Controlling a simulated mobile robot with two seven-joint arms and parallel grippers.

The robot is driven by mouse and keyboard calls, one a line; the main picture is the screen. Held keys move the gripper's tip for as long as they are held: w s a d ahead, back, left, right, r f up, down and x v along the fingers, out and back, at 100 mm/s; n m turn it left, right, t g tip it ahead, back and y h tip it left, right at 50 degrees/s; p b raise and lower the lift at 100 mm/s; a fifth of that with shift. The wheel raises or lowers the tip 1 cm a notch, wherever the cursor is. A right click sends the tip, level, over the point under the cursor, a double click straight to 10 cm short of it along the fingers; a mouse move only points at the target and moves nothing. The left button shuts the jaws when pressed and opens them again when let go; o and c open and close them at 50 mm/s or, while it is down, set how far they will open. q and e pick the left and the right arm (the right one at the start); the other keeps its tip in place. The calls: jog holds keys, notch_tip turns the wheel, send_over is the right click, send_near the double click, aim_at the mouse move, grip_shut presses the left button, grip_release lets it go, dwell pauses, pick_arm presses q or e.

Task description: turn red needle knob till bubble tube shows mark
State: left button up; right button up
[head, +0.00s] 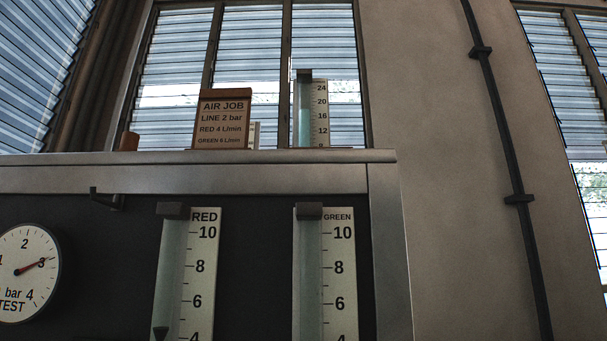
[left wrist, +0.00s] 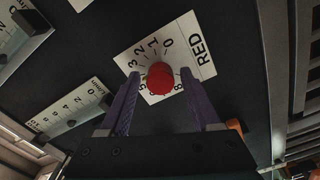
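In the left wrist view a red knob (left wrist: 159,78) sits on a white dial plate (left wrist: 201,58) marked RED with digits. My left gripper (left wrist: 160,74) has its two purple fingers apart, one on each side of the knob, with small gaps showing. In the head view a tall tube (head: 304,115) with a scale up to 24 stands on the ledge. My right gripper is not in view.
A sign (head: 222,118) on the ledge (head: 200,157) reads line 2 bar, red 4 L/min, green 6 L/min, the last hard to read. A round TEST gauge (head: 27,272) points near 3. A dark pipe (head: 505,150) runs down the wall at right.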

pick_arm(q)
jog(key=shift+o, duration=0.5)
jog(key=shift+s, duration=0.1)
jog(key=s+p, duration=0.3)
jog(key=s, duration=0.4)
jog(key=shift+a, duration=0.1)
jog(key=s+p, duration=0.1)
jog(key=s, duration=0.8)
jog(key=shift+s+a, duration=0.2)
jog(key=shift+s, duration=0.2)
